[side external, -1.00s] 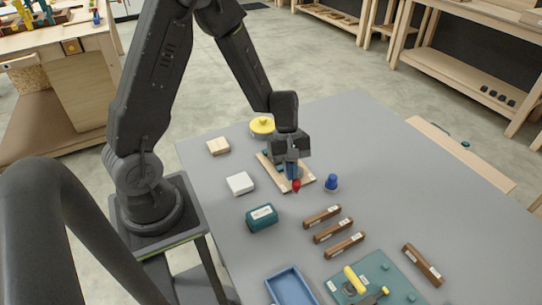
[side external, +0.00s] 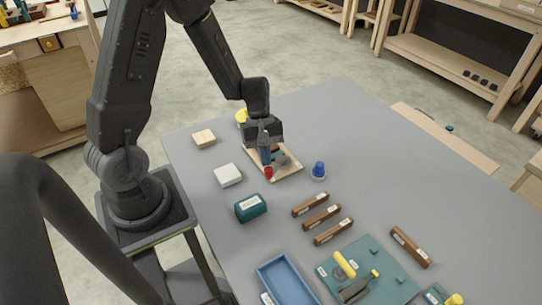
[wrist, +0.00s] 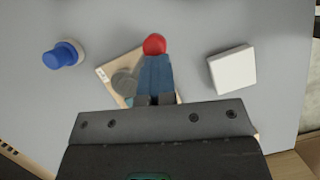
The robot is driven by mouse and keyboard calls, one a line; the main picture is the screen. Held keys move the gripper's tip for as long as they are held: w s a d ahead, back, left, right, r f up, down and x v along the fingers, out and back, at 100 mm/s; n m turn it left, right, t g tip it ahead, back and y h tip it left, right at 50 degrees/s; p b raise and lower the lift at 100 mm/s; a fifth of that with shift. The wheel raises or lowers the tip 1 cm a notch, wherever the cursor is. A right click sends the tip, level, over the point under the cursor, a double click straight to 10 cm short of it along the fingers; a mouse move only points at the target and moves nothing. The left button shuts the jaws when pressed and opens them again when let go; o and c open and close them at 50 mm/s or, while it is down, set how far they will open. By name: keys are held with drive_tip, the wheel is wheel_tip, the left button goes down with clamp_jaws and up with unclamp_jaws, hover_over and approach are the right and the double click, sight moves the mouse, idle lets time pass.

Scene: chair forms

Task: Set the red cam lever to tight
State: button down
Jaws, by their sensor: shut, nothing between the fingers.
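The cam lever's red knob (side external: 268,172) is near the front edge of a light wooden board (side external: 288,173). A grey round part (side external: 283,160) sits on the board, right of my gripper. My gripper (side external: 266,163) points down at the board, shut and empty, with its blue fingers right by the red knob. In the wrist view the knob (wrist: 154,44) shows just beyond the fingertips (wrist: 154,60), and the grey round part (wrist: 125,82) is left of them. The fingers hide most of the lever; I cannot tell whether they touch it. No tight mark is readable.
A blue knobbed piece (side external: 319,170) stands right of the board. A white block (side external: 228,175), a wooden block (side external: 204,138) and a teal box (side external: 250,207) lie left. Several brown bars (side external: 322,218), a blue tray (side external: 285,282) and a teal board (side external: 390,270) are in front.

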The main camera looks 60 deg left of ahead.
drive_tip(key=s+a+r, duration=0.1)
drive_tip(key=a+r, duration=0.3)
drive_tip(key=r, duration=0.5)
drive_tip(key=shift+s+r, duration=0.2)
drive_tip(key=shift+s, duration=0.05)
drive_tip(key=shift+a, duration=0.1)
drive_tip(key=w+a+f+m+t+y, duration=0.1)
drive_tip(key=w+a+m+t+y, duration=0.25)
drive_tip(key=a, duration=0.35)
drive_tip(key=w+a+f+m+t+y, duration=0.1)
drive_tip(key=w+a+m+t+y, duration=0.3)
drive_tip(key=a, duration=0.3)
drive_tip(key=s+d+m+g+h, duration=0.2)
drive_tip(key=s+d+m+h, duration=0.5)
drive_tip(key=s+m+h, duration=0.2)
drive_tip(key=shift+f+m+g+h, duration=0.35)
drive_tip(key=shift+f+m, duration=0.1)
drive_tip(key=shift+m, duration=0.4)
drive_tip(key=shift+d, duration=0.1)
